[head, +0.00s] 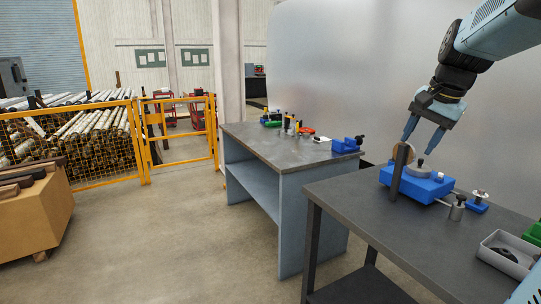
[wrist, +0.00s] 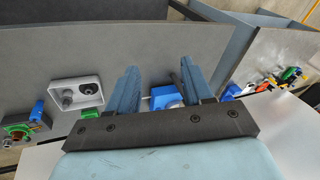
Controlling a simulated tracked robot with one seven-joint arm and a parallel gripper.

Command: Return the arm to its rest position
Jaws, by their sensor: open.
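My gripper (head: 424,136) is at the end of my arm, at the upper right of the head view. It points down, with its two blue fingers apart and nothing between them. It is above a blue block-shaped device (head: 425,188) with a grey round knob on top, on the near dark table (head: 345,195). An upright dark post and a tan disc stand by the device's left side. In the wrist view, the fingers (wrist: 160,85) are spread, with the blue device (wrist: 165,97) partly visible between them.
A grey tray (head: 503,262), a small metal cylinder (head: 457,211) and a blue-based part (head: 479,203) are on the near table. A second workbench (head: 245,136) holds several small coloured items. A yellow fence (head: 95,140) and wooden crate (head: 38,220) stand left. The floor between is clear.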

